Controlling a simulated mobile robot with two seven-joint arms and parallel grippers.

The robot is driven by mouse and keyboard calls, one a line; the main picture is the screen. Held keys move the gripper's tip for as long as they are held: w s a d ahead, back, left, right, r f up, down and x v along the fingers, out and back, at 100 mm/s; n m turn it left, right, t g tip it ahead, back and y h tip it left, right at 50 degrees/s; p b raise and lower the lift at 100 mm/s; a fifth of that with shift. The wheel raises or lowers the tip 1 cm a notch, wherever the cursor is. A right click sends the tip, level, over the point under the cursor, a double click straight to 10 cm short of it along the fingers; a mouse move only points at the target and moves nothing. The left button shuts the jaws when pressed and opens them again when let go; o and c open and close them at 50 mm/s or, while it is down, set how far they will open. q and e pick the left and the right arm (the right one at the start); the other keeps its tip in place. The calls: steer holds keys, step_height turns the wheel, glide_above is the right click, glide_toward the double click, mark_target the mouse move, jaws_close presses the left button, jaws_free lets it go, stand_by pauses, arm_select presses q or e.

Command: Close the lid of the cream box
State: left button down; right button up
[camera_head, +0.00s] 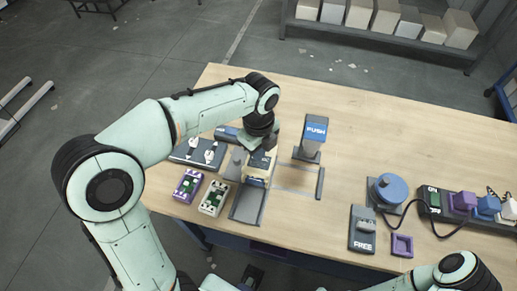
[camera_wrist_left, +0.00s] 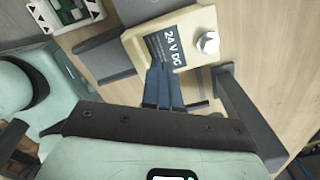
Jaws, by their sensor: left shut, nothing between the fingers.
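A cream box (camera_wrist_left: 205,22) with a dark "24 V DC" label and a white round knob shows in the left wrist view. In the head view the cream box (camera_head: 258,172) is partly hidden by my left gripper. My left gripper (camera_head: 264,152) is shut and empty, pointing down at the box. In the left wrist view its fingertips (camera_wrist_left: 160,68) are at the edge of the label; I cannot tell whether they touch. I cannot tell which part of the box is its lid, or how far it stands open. My right gripper is out of view.
A grey plate (camera_head: 247,206) lies in front of the box. The table's back right is clear.

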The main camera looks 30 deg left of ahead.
mark_target(258, 166)
arm_select(q)
steer(key=shift+f+b, duration=1.35)
steer(key=shift+f, duration=0.4)
steer(key=shift+s+d, duration=0.1)
steer(key=shift+s, duration=0.5)
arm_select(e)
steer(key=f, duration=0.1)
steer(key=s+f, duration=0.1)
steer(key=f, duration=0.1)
arm_select(q)
steer(key=shift+w+r+p, duration=0.1)
steer(key=shift+w+p, duration=0.2)
steer(key=shift+p, duration=0.05)
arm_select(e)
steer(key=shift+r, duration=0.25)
arm_select(q)
steer(key=shift+r+p, duration=2.25)
steer(key=shift+r, duration=0.7)
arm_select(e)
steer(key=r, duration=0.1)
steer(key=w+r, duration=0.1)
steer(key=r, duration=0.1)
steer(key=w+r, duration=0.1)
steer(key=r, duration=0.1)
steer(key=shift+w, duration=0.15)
